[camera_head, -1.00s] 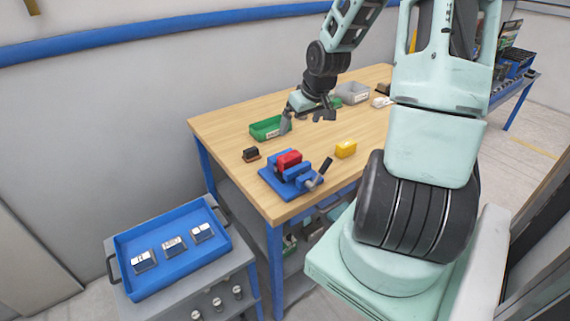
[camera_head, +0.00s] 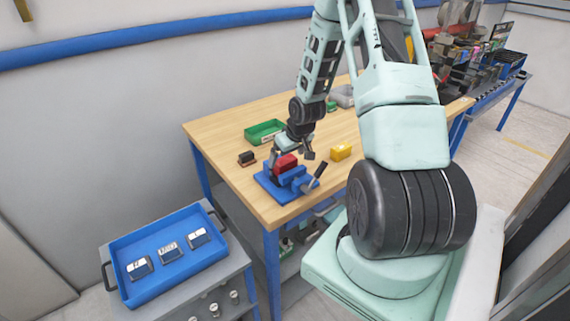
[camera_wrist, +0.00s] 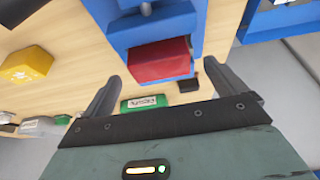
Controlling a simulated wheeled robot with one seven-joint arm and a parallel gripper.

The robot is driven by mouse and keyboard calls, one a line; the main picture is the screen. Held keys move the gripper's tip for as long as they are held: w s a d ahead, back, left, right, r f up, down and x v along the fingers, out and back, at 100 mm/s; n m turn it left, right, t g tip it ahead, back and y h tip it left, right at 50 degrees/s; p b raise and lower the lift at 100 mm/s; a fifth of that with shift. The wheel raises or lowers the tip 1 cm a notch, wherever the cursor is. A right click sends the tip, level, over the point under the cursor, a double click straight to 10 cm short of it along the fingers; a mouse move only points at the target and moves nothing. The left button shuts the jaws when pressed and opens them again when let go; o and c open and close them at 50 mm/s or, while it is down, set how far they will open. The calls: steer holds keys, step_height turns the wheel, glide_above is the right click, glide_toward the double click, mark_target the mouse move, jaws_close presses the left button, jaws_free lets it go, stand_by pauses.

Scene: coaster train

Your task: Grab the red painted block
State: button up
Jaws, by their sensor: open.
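The red painted block (camera_head: 285,164) sits in the blue vise (camera_head: 268,185) near the front left of the wooden table. In the wrist view the red block (camera_wrist: 158,62) lies just ahead of my open fingers, between the jaws of the blue vise (camera_wrist: 196,22). My gripper (camera_head: 293,152) is close above and behind the block in the head view, and its fingers (camera_wrist: 168,85) stand apart with nothing between them. No contact with the block shows in the wrist view.
A green bin (camera_head: 264,132) stands behind. A blue tray (camera_head: 150,292) with metal blocks stands on a cart.

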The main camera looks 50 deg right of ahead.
steer(key=shift+x, duration=0.9)
steer(key=shift+r, duration=0.1)
steer(key=c, duration=1.3)
steer(key=shift+w, duration=0.1)
